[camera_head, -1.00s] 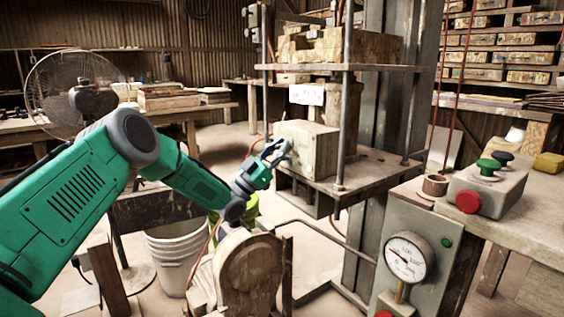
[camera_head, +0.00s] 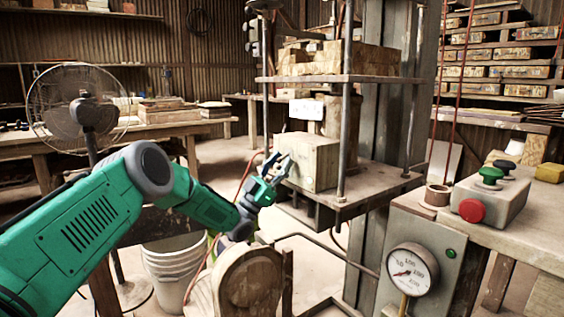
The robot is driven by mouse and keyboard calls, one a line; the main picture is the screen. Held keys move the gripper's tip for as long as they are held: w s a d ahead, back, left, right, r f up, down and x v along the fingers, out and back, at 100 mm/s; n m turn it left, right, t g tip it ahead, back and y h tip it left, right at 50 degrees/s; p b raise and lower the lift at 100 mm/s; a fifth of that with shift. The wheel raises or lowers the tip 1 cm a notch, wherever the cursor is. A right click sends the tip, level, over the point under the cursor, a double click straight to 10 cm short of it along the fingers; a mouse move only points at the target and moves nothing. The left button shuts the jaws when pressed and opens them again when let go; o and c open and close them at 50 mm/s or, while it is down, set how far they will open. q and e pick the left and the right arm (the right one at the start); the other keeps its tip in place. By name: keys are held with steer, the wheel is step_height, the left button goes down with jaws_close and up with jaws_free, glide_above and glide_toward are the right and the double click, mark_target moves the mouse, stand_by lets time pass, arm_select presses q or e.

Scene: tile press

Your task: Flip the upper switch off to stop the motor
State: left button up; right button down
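Small grey switch-like boxes (camera_head: 252,27) sit one above the other on the post at the upper left of the press. They are too small to tell lever positions or which is the upper switch. My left gripper (camera_head: 276,165) is in the middle of the view, with its fingers apart and nothing seen between them. It is well below these boxes and in front of the left side of a pale block (camera_head: 315,163) on the press's lower plate (camera_head: 352,192). Whether it touches the block I cannot tell. My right gripper is out of view.
Tile stacks (camera_head: 340,58) lie on the press's upper plate. A control box (camera_head: 492,200) with red, green and black buttons is on the right bench, above a pressure gauge (camera_head: 412,270). A fan (camera_head: 80,105) and a white bucket (camera_head: 172,265) are at left.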

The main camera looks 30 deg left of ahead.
arm_select(q)
steer(key=shift+r, duration=0.15)
steer(key=v, duration=1.2)
steer(key=shift+w+f, duration=0.15)
steer(key=shift+f, duration=0.05)
